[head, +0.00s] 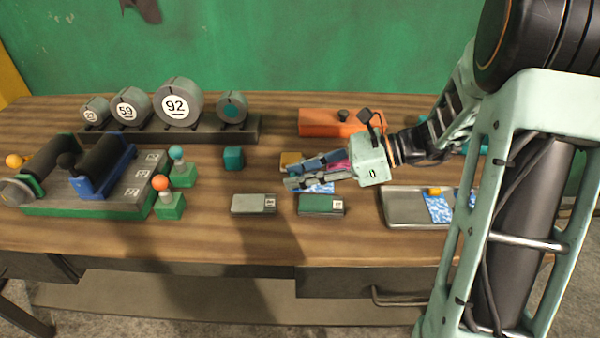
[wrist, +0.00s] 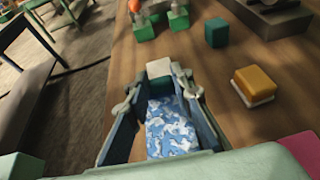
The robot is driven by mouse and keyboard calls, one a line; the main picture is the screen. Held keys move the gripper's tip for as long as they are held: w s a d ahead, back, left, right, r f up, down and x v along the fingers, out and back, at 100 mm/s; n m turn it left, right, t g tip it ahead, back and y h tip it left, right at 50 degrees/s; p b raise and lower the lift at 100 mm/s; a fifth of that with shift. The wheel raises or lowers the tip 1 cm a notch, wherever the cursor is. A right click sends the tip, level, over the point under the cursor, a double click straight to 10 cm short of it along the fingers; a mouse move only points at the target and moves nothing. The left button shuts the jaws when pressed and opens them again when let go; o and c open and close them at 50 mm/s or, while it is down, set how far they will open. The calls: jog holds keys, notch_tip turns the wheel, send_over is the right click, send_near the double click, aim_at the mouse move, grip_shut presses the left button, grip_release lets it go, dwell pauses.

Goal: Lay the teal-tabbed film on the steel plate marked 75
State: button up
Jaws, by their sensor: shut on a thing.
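My gripper (head: 298,174) is shut on a blue-and-white patterned film, held above the table and pointing left in the head view. The film (wrist: 171,130) lies between the fingers in the wrist view, and part of it (head: 321,188) shows below the gripper in the head view. A grey steel plate (head: 250,204) with a small white label lies to the front left of the gripper. A green plate (head: 318,206) with a white label lies just in front of the gripper. Neither label is readable.
A metal tray (head: 402,209) at right holds more blue-and-white films, one with an orange tab (head: 435,190). A yellow block (wrist: 254,84) and a teal cube (head: 233,158) stand near the gripper. Orange- and teal-topped posts and a roller stand (head: 125,190) are at left. Numbered discs stand behind.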

aim_at(300, 202)
notch_tip(300, 202, down, 4)
jog(key=b, duration=0.3)
jog(key=shift+f+b, duration=0.35)
jog(key=shift+f, duration=0.45)
jog(key=shift+f+p, duration=0.15)
jog(key=shift+p, duration=0.25)
dwell(0.9)
jog(key=o, duration=0.9)
jog(key=shift+o, duration=0.2)
jog(key=o, duration=0.5)
